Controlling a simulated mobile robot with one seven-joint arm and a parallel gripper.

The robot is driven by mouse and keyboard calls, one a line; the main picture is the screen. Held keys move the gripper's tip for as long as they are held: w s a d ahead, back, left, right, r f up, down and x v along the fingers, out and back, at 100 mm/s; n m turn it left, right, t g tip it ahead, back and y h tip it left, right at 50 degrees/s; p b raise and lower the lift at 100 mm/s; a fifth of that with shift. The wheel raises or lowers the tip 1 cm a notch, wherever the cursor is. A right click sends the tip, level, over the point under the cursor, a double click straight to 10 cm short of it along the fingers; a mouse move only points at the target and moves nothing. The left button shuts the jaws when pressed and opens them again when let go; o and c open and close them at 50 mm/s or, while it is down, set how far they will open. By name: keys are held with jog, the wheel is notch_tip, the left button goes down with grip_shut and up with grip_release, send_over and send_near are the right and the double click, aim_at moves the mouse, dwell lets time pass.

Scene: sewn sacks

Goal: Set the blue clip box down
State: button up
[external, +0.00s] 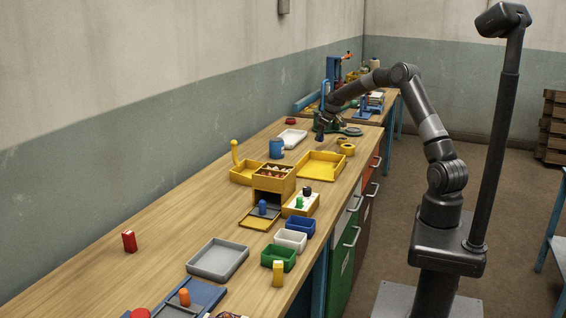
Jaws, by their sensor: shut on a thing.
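My gripper (323,121) is at the far end of the long wooden bench, low over its top and pointing down. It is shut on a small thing. A small dark blue shape (320,137) shows just under the fingers and appears to be the blue clip box. It is too small and dark to make out its details, or to tell whether it touches the bench. The fingers are partly lost against the dark wrist and the green things beside them.
A yellow tape roll (347,149) and a yellow tray (321,165) are nearer. Small blue (301,227), white and green bins line the front edge. Bare wood lies along the wall side.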

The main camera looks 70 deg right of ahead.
jog(key=shift+f, duration=1.95)
jog(key=o, duration=0.9)
jog(key=shift+f, duration=0.15)
jog(key=shift+o, duration=0.2)
